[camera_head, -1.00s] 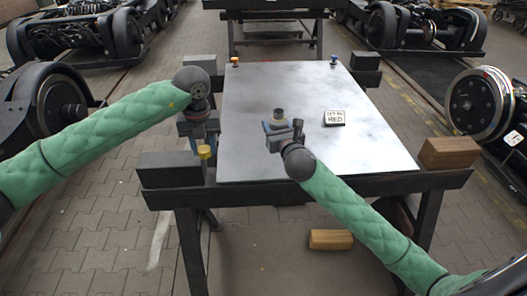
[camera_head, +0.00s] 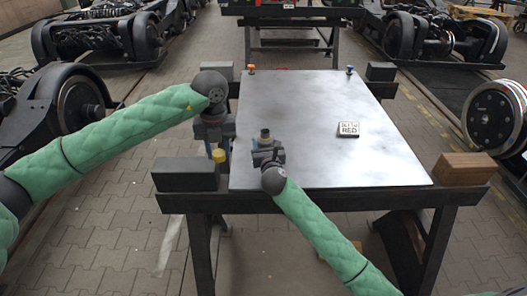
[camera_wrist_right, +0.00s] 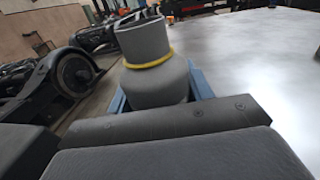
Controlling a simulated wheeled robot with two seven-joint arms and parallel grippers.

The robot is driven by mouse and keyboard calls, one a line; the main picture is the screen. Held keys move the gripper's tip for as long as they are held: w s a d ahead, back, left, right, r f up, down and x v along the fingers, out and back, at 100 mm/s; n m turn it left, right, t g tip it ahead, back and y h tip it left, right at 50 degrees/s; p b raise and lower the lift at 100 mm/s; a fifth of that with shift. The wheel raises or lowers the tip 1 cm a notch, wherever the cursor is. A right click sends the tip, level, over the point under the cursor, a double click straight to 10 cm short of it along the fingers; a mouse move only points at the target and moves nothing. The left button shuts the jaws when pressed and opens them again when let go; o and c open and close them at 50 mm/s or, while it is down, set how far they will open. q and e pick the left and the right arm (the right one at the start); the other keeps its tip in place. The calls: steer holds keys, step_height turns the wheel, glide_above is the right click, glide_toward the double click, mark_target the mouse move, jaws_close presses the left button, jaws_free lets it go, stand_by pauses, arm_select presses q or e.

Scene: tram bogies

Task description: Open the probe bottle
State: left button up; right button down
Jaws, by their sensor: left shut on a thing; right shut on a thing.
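The probe bottle (camera_wrist_right: 158,85) is grey with a yellow ring around its neck. In the right wrist view it stands between the blue fingers of my right gripper (camera_wrist_right: 160,92), which is shut on it. In the head view the bottle (camera_head: 265,134) shows small above my right gripper (camera_head: 266,150), over the left front part of the table. My left gripper (camera_head: 217,150) points down just left of the tabletop, to the left of the bottle. It is shut on a small yellow cap-like piece (camera_head: 219,156). The contact inside its fingers is hidden.
The pale tabletop (camera_head: 310,110) is mostly clear. A small sign reading RED (camera_head: 348,129) lies to the right. Two small coloured pieces sit at the far corners. A dark block (camera_head: 185,174) and a wooden block (camera_head: 465,168) flank the front edge.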

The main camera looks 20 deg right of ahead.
steer(key=shift+w+a+f, duration=0.1)
steer(key=shift+a+f, duration=0.1)
steer(key=shift+f, duration=0.1)
arm_select(q)
steer(key=shift+r, duration=0.2)
arm_select(e)
steer(key=shift+f, duration=1.7)
steer(key=shift+f, duration=0.2)
steer(key=c, duration=0.6)
jaws_free()
steer(key=shift+r, duration=0.15)
arm_select(q)
steer(key=shift+f+b, duration=0.65)
steer(key=shift+f, duration=0.15)
arm_select(e)
steer(key=s, duration=0.3)
steer(key=s+a, duration=0.1)
steer(key=s, duration=0.6)
steer(key=shift+s+a, duration=0.15)
steer(key=shift+s, duration=0.25)
arm_select(q)
steer(key=shift+f, duration=0.1)
arm_select(e)
steer(key=shift+s+a, duration=0.1)
steer(key=shift+s, duration=0.55)
